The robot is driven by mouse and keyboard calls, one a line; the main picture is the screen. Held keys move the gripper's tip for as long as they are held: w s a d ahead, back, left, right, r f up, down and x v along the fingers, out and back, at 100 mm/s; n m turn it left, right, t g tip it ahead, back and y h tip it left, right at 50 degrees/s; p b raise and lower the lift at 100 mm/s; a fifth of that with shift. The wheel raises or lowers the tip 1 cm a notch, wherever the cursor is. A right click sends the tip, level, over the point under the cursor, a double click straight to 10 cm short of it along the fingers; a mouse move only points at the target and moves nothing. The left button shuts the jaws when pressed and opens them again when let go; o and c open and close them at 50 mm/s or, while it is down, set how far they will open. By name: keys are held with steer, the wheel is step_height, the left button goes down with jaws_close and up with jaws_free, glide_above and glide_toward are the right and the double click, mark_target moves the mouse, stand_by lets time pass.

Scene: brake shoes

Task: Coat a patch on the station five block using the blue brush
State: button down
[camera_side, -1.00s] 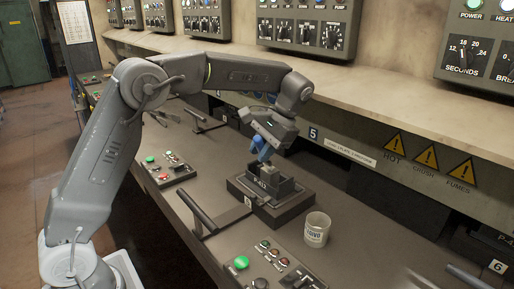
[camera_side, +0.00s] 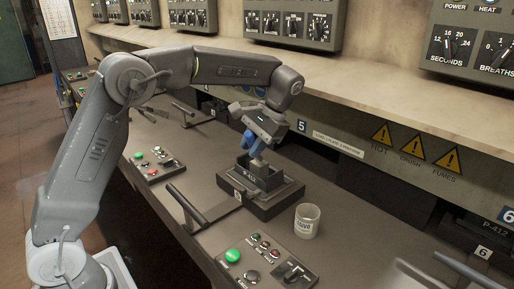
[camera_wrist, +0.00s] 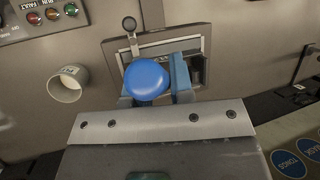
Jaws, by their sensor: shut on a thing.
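My gripper (camera_side: 256,134) is shut on the blue brush (camera_side: 249,144) and holds it tilted, bristles down, over the station five block. In the wrist view the brush's round blue handle end (camera_wrist: 146,80) sits between my fingers and hides the bristles. The dark block (camera_side: 262,176) sits on a square dark base (camera_side: 284,198) on the bench below the "5" label. The pale brush tip is at the block's top; I cannot tell whether it touches. No coated patch can be made out at this size.
A pale cup (camera_side: 307,221) stands right of the base and also shows in the wrist view (camera_wrist: 68,84). A button panel (camera_side: 266,262) lies in front. A lever (camera_side: 187,208) stands to the left. A shelf with warning signs runs behind.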

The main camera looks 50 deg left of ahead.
steer(key=a, duration=0.2)
steer(key=w+a, duration=0.1)
steer(key=a, duration=0.1)
stand_by(2.9)
steer(key=shift+r, duration=0.15)
steer(key=shift+r, duration=2.95)
steer(key=shift+r, duration=1.45)
steer(key=shift+d, duration=0.1)
